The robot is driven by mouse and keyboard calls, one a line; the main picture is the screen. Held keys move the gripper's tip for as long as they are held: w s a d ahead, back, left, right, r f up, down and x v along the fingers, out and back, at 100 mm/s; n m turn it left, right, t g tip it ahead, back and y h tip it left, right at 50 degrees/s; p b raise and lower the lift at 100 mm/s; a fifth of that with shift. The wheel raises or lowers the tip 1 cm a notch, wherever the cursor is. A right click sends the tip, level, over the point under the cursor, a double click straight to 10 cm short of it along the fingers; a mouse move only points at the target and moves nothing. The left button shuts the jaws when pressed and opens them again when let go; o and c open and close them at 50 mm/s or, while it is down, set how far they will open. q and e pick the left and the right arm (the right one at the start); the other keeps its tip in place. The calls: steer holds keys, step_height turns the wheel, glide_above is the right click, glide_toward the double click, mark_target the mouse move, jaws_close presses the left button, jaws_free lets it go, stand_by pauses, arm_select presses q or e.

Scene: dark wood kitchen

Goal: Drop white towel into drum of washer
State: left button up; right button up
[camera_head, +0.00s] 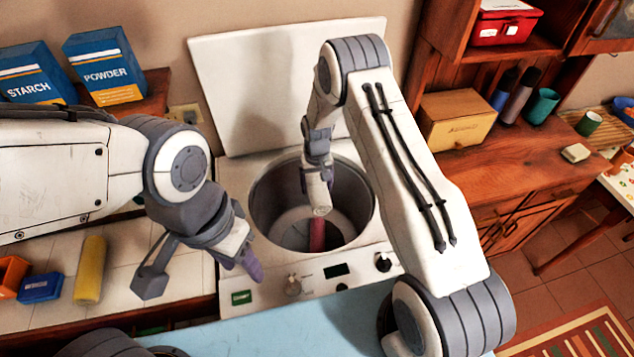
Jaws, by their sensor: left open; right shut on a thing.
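The washer is a white top-loader with its lid (260,85) raised and its round metal drum (265,205) open. My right gripper (317,177) reaches down into the drum mouth from above. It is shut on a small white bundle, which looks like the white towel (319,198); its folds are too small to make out. A red upright thing (317,236) shows below the bundle inside the drum; whether they touch I cannot tell. My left gripper (250,265) is open and empty, its purple fingers near the washer's front left corner.
The control panel (335,272) runs along the washer's front. Blue STARCH (35,75) and POWDER (104,68) boxes stand at the back left. A yellow roll (90,270) lies on the left counter. A wooden cabinet with a yellow box (455,118) stands right.

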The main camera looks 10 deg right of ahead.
mark_target(317, 180)
step_height(317, 180, down, 6)
steer(key=b, duration=0.3)
steer(key=shift+r, duration=0.25)
steer(key=o, duration=1.3)
steer(key=shift+r, duration=0.5)
step_height(317, 180, up, 9)
steer(key=b, duration=0.2)
steer(key=shift+f+b, duration=0.2)
steer(key=shift+b, duration=0.2)
steer(key=shift+r, duration=0.45)
